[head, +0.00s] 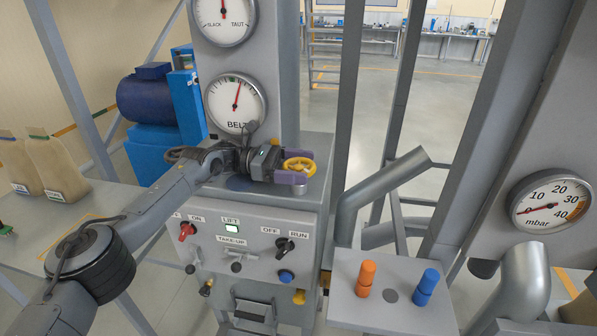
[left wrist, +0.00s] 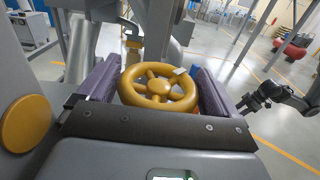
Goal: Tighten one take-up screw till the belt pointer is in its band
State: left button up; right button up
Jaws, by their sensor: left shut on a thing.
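A yellow handwheel (head: 299,167) sits at the right end of the grey cabinet top. My left gripper (head: 290,177) has its purple fingers closed on either side of it, and the wheel (left wrist: 158,86) also shows between the fingers in the left wrist view. A dark handwheel (head: 184,154) is partly hidden behind my left arm. The BELT dial (head: 235,103) has a red needle pointing up and slightly right, near a small green mark; I cannot tell whether it lies in the band. A dark jointed part (left wrist: 268,94), perhaps my right arm, shows at the right of the left wrist view.
The SLACK–TAUT dial (head: 223,14) is above, its needle near upright. Below the wheel is a control panel (head: 257,254) with knobs and a lit green lamp. Orange (head: 366,279) and blue (head: 427,287) pegs stand on a ledge. Grey posts and pipes stand right of the cabinet.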

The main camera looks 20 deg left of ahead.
pick_arm(q)
jog(key=shift+g, duration=0.3)
jog(key=o, duration=0.7)
dwell(0.3)
